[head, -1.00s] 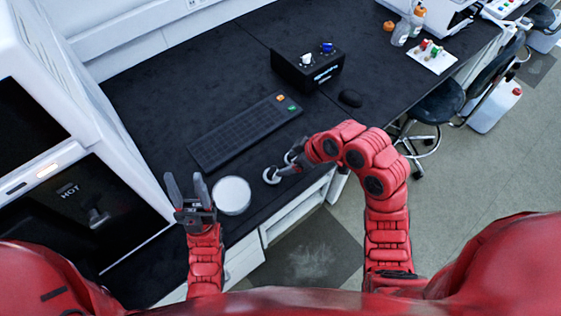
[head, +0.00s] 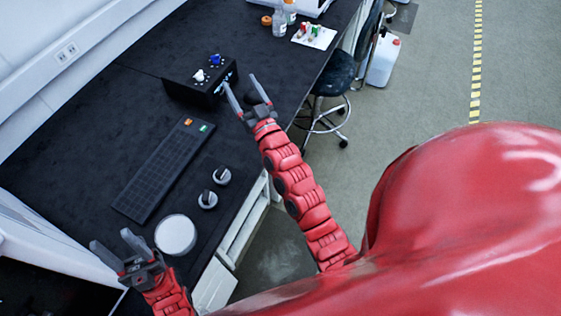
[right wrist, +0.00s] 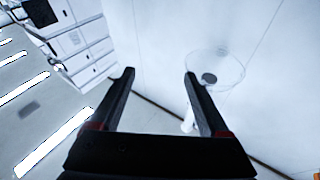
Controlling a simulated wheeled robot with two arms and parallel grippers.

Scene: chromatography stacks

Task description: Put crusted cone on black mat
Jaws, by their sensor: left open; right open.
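Two small silver round pieces with dark upright tops, a nearer one (head: 207,199) and a farther one (head: 222,176), stand side by side on the dark bench. I cannot tell which, if either, is the crusted cone. No separate black mat stands out against the bench top. My right gripper (head: 241,82) is open and empty, beyond both pieces, in front of the black control box; its open fingers also show in the right wrist view (right wrist: 160,78). My left gripper (head: 117,246) is open and empty, left of a white round dish (head: 176,234).
The black box (head: 200,80) with white and blue knobs stands behind. Bottles (head: 279,22) and a white tray (head: 314,38) are at the far end. The bench's right edge runs close to the pieces.

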